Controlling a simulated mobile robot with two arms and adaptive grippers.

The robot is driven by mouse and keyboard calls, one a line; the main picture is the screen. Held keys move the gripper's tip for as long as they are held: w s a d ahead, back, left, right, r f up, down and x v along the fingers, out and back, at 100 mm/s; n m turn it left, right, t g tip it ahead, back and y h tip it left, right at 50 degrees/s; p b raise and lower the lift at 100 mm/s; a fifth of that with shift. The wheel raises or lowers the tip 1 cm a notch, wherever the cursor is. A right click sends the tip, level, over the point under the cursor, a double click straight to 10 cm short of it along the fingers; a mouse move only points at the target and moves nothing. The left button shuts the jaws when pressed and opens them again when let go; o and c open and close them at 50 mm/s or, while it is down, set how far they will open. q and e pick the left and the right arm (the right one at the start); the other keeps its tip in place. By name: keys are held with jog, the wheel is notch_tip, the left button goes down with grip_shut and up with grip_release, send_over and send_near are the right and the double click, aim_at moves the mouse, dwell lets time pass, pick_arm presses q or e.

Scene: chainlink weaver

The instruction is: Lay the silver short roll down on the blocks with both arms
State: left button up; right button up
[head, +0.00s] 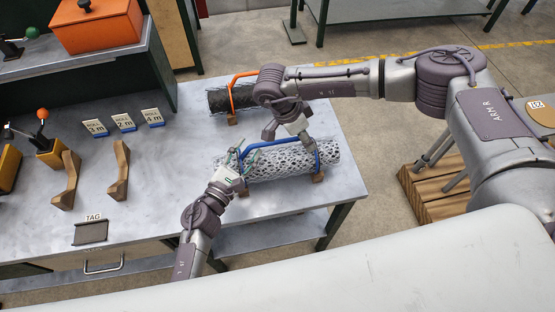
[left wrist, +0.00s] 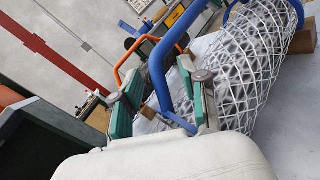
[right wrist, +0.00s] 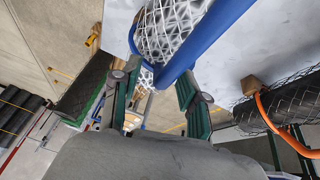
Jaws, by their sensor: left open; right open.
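The silver short roll (head: 285,164), a mesh cylinder with a blue handle (head: 268,143), lies on the table at small wooden blocks (head: 318,178). My left gripper (head: 238,163) is open at the handle's left end. In the left wrist view the blue bar (left wrist: 158,65) passes between its spread green fingers, with the mesh (left wrist: 245,70) beside it. My right gripper (head: 288,132) is open just above and behind the handle's right part. In the right wrist view the blue bar (right wrist: 205,45) runs by its spread fingers, and the mesh (right wrist: 170,30) shows beyond. Contact with the fingers is unclear.
A dark mesh roll (head: 215,100) with an orange handle (head: 233,88) lies behind on the table (head: 190,215). Wooden cradles (head: 118,175), roll signs (head: 123,122) and a TAG plate (head: 91,232) are at left. The table's right edge is close to the silver roll.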

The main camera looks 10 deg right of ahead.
pick_arm(q)
jog(key=shift+w+d, duration=0.1)
pick_arm(e)
jog(key=shift+f, duration=0.15)
pick_arm(q)
jog(key=shift+c, duration=0.2)
pick_arm(e)
jog(key=shift+c, duration=0.2)
pick_arm(q)
grip_shut()
pick_arm(e)
grip_shut()
pick_arm(q)
jog(key=shift+r, duration=0.3)
pick_arm(e)
jog(key=shift+r, duration=0.25)
